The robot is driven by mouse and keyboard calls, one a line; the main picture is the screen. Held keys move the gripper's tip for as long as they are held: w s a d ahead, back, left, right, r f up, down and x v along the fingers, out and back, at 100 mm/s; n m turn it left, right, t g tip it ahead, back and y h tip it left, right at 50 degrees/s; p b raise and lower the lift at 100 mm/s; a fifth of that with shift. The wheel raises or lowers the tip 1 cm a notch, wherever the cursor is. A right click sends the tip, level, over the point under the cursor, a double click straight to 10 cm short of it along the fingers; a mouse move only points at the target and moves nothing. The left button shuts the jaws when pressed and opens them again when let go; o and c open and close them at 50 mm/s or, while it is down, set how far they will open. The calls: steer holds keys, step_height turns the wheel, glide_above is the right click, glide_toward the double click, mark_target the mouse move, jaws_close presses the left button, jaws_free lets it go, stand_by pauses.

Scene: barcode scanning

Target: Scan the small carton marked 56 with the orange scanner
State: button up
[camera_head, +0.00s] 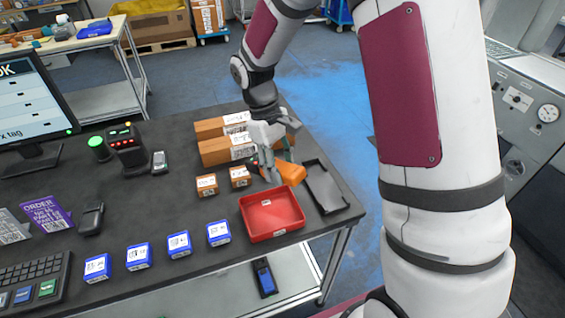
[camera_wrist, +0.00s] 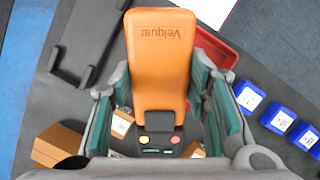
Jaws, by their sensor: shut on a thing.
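My gripper (camera_head: 270,165) is shut on the orange scanner (camera_head: 291,173) and holds it above the table, between the small cartons and the black tray. In the wrist view the scanner (camera_wrist: 160,60) lies between the two fingers, its orange end marked "Velquar" and its dark end with coloured buttons towards the wrist. Two small brown cartons, a left one (camera_head: 207,185) and a right one (camera_head: 240,177), stand on the table left of my gripper. Their labels are too small to read, so I cannot tell which is marked 56. Parts of both show behind the gripper in the wrist view.
A red tray (camera_head: 247,217) and a black open holder (camera_head: 340,206) stand at the table's right. Larger brown cartons (camera_head: 214,151) lie behind. Several blue boxes (camera_head: 179,245) line the front. A black device (camera_head: 128,148) with lights and a monitor stand left.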

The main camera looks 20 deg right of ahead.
mark_target(281, 167)
steer(key=shift+f+b, duration=0.8)
steer(key=shift+f, duration=1.6)
step_height(281, 167, up, 12)
steer(key=p, duration=0.4)
